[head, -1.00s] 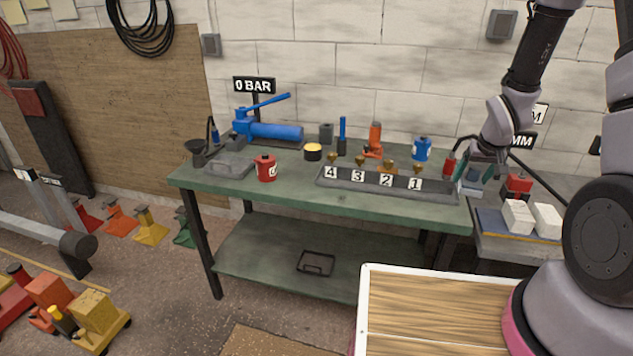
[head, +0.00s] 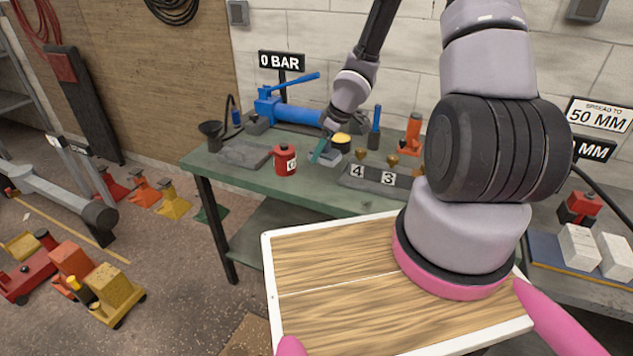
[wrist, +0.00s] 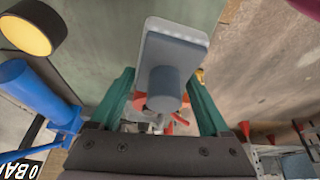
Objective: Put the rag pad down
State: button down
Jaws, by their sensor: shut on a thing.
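The rag pad (head: 324,158) is a pale grey slab with a round grey grip. In the wrist view the pad (wrist: 170,42) fills the top middle, with its grip between the two green fingers. My gripper (head: 323,147) is shut on that grip, over the left half of the green bench (head: 290,190). In the head view the pad is at the bench top, between the red can and the numbered rack. I cannot tell whether its underside touches the bench.
The red can (head: 285,161) stands just left of the pad. The yellow-topped tin (head: 341,140) is close behind it. The numbered rack (head: 345,180) is at the right front. A dark grey tray (head: 245,153) and the blue pump (head: 285,112) are further left and behind.

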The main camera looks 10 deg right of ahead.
aim_at(312, 180)
jog(key=shift+w+a+r+n+g, duration=0.45)
jog(key=shift+w+a+n, duration=0.2)
jog(key=shift+n, duration=0.35)
jog(key=shift+f, duration=0.15)
jog(key=shift+d+f, duration=0.1)
jog(key=shift+f, duration=4.7)
jog(key=shift+f, duration=0.1)
grip_release()
